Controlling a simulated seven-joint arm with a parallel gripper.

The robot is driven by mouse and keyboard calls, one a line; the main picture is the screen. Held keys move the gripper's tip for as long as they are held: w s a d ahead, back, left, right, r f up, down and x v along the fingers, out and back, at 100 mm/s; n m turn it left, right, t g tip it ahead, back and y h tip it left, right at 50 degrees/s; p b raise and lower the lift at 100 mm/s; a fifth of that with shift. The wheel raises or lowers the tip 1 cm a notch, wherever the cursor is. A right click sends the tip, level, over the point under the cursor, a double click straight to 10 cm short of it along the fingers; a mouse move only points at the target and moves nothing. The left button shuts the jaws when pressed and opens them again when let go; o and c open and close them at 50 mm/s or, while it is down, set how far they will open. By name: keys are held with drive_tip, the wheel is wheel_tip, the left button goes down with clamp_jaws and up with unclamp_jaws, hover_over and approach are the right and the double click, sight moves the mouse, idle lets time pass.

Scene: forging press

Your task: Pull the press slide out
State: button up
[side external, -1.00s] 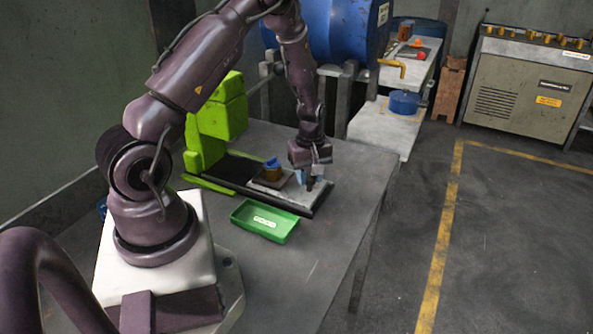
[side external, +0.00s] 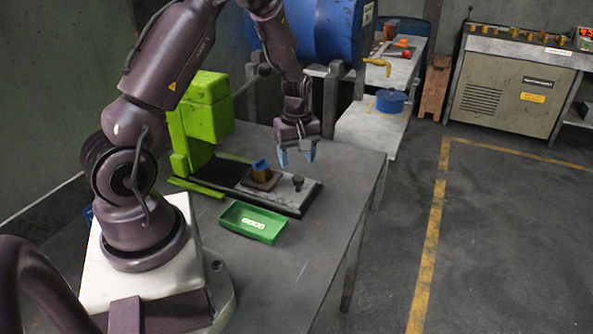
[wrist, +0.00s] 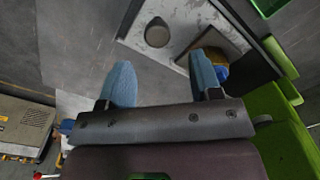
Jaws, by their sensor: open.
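The green press (side external: 205,115) stands on the bench behind a dark rail. Its grey slide plate (side external: 284,193) extends from the press toward the front right and carries a dark knob (side external: 298,182) near its outer end. A dark block with a brown and blue piece (side external: 260,171) sits on the slide behind the knob. My gripper (side external: 297,155) is open and empty, above and behind the knob, apart from it. In the wrist view the blue fingers (wrist: 162,82) are spread, and the knob (wrist: 157,33) lies beyond them, between their lines. The slide plate (wrist: 140,22) shows there too.
A green tray (side external: 253,222) lies on the bench in front of the slide. The bench (side external: 330,185) is clear to the right of the slide, up to its edge. A blue tank (side external: 312,30) and a side table (side external: 372,135) stand behind.

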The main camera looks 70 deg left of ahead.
wheel_tip(320, 180, up, 7)
idle(0.3)
drive_tip(key=shift+r, duration=0.1)
drive_tip(key=s+d+r+m+t, duration=0.2)
drive_tip(key=s+d+r+m, duration=0.4)
drive_tip(key=d+r+m, duration=0.2)
drive_tip(key=s+d+r+m+t, duration=0.3)
drive_tip(key=s+d+r+m, duration=0.4)
drive_tip(key=d, duration=0.6)
wheel_tip(320, 180, up, 2)
drive_tip(key=m, duration=0.3)
drive_tip(key=shift+t, duration=0.3)
